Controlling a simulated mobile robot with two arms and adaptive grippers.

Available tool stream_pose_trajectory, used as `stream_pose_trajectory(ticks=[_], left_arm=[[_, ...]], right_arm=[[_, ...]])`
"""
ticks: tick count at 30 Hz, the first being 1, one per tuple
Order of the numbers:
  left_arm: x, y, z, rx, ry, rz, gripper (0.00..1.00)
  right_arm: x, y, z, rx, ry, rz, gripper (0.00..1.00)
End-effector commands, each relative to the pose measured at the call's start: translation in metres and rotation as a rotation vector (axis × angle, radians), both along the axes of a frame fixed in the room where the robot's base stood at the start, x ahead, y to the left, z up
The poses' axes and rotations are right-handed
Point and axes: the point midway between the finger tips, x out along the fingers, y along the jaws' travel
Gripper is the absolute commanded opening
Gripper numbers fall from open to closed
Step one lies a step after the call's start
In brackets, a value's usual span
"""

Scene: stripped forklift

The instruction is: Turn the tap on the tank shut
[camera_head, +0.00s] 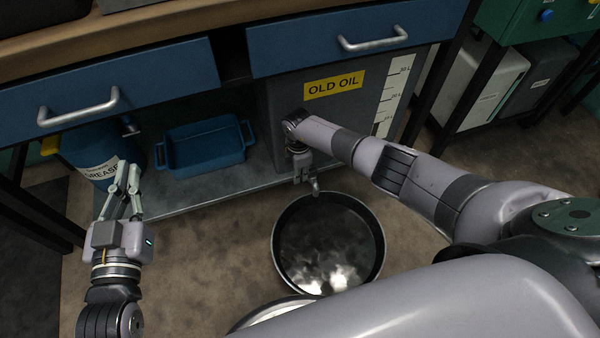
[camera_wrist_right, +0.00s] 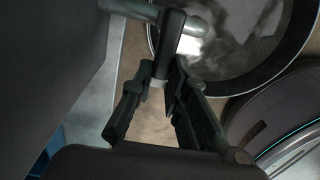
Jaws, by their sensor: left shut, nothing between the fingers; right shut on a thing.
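The grey tank (camera_head: 350,110) with the yellow OLD OIL label stands under the bench. Its tap (camera_head: 315,186) sticks out low at the front, mostly covered by my right arm in the head view. In the right wrist view the tap shows as a grey pipe (camera_wrist_right: 128,8) and a dark lever handle (camera_wrist_right: 171,42). My right gripper (camera_wrist_right: 161,75) is shut on the handle's end; it also shows in the head view (camera_head: 305,178). My left gripper (camera_head: 131,172) is shut and empty, in front of the shelf at left, away from the tank. I cannot tell whether oil flows.
A round black pan (camera_head: 376,247) with dark shiny liquid sits on the floor below the tap. A blue bin (camera_head: 205,150) and a blue grease drum (camera_head: 92,150) stand on the lower shelf. Drawers with metal handles (camera_head: 372,40) overhang. Floor between left gripper and pan is clear.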

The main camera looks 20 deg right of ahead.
Motion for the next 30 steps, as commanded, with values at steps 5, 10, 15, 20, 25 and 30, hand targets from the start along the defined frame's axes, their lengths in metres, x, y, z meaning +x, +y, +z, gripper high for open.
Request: stream_pose_trajectory(ticks=[5,10,15,20,25,30], left_arm=[[-0.0005,0.001,-0.0053,0.008,0.029,0.002,0.0],[-0.0006,0.0013,-0.0078,0.011,0.042,0.002,0.0],[-0.0006,0.0013,-0.008,0.011,0.043,0.003,0.0],[-0.0007,0.0012,-0.0079,0.011,0.043,0.002,0.0],[-0.0007,0.0011,-0.0077,0.011,0.042,0.002,0.0],[-0.0007,0.0011,-0.0075,0.01,0.041,0.002,0.0]], right_arm=[[0.0034,-0.0008,0.001,-0.002,-0.003,-0.046,0.0],[0.0043,-0.0013,0.0008,-0.002,-0.003,-0.065,0.0],[0.0046,-0.0014,0.0008,-0.002,-0.004,-0.068,0.0],[0.0047,-0.0014,0.0008,-0.002,-0.004,-0.067,0.0],[0.0046,-0.0013,0.0008,-0.001,-0.004,-0.067,0.24],[0.0039,-0.0008,0.0004,-0.001,-0.002,-0.066,0.35]])
